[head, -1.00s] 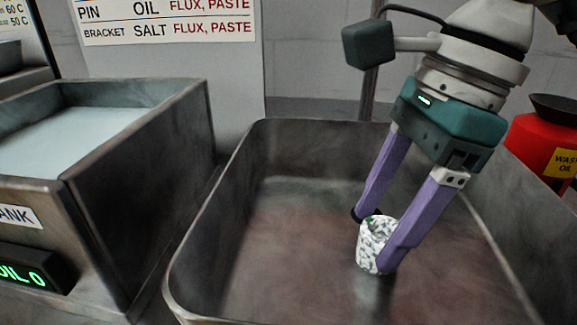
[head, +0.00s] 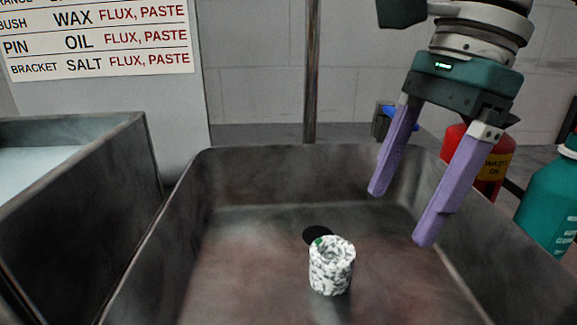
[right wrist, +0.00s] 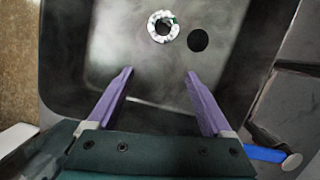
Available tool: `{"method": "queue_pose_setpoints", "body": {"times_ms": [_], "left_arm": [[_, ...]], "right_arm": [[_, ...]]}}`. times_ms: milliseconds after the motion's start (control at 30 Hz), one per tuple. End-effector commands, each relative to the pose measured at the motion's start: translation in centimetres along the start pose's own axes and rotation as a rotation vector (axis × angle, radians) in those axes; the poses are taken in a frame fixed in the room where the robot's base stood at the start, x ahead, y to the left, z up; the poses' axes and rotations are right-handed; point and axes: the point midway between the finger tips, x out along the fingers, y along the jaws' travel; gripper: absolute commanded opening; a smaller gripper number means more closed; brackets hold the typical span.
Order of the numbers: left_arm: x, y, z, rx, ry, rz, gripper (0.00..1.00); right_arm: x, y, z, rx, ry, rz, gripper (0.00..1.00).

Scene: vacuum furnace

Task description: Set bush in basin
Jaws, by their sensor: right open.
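The bush (head: 331,270), a short white speckled hollow cylinder with a green mark at its rim, stands upright on the floor of the grey metal basin (head: 240,178). It also shows from above in the right wrist view (right wrist: 155,26), beside the round dark drain hole (right wrist: 198,40). My right gripper (head: 397,218) has purple fingers spread wide and empty. It is above the basin, up and to the right of the bush, and does not touch it. In the right wrist view the fingers (right wrist: 159,72) are apart with nothing between them. My left gripper is in no view.
A metal tank (head: 110,190) with pale liquid stands left of the basin. A red waste oil can (head: 491,170) and a teal bottle (head: 550,205) stand at the right. A sign (head: 95,38) hangs behind. The basin floor around the bush is otherwise clear.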

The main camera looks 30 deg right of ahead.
Motion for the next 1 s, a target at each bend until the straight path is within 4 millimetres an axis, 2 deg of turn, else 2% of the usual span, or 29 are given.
{"method": "queue_pose_setpoints", "body": {"times_ms": [33,100,400,1000], "left_arm": [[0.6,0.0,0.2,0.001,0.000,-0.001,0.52],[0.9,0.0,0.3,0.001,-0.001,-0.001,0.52],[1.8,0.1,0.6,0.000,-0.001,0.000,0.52],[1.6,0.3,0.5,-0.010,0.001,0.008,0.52]], "right_arm": [[0.1,0.0,-1.2,0.008,0.008,0.003,0.84],[-0.2,0.0,-2.3,0.007,0.009,0.002,0.84],[-1.1,0.1,-5.0,0.002,0.005,0.005,0.84],[-1.7,0.0,-5.2,0.001,-0.005,0.001,0.84]]}}
